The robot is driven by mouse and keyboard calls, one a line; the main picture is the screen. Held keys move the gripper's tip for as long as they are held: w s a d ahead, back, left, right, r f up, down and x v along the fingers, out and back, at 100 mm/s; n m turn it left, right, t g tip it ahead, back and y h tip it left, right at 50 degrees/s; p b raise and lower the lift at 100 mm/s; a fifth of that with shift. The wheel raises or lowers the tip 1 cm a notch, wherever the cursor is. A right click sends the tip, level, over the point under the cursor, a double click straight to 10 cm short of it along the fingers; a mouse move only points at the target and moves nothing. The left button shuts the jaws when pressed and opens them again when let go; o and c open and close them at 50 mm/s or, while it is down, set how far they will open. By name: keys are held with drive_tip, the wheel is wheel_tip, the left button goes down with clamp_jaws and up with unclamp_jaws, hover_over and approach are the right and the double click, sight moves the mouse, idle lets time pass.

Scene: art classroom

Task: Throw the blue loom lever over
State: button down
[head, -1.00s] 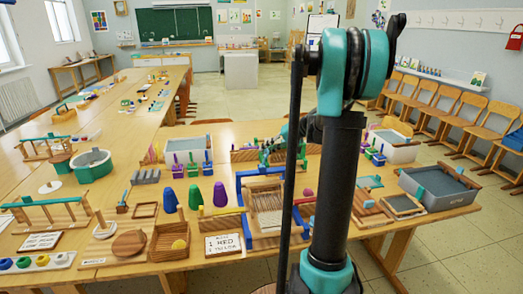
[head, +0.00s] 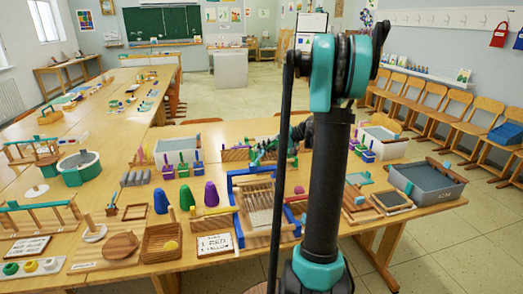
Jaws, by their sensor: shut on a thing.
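The loom (head: 262,205) stands on the near table, a blue frame around a wooden panel of pale threads. My gripper (head: 255,160), dark and teal, is low at the loom's far edge, partly behind my own arm. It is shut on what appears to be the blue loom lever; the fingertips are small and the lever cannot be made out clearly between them. The loom's right side is partly covered by my arm.
Blue, green and purple cones (head: 186,197), a wooden box (head: 161,243) and a lettered card (head: 215,244) stand left of the loom. A grey tray (head: 427,180) is at the right.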

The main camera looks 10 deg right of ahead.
drive_tip(key=c, duration=1.6)
unclamp_jaws()
drive_tip(key=shift+d, duration=0.1)
drive_tip(key=v, duration=1.2)
drive_tip(key=shift+s, duration=0.1)
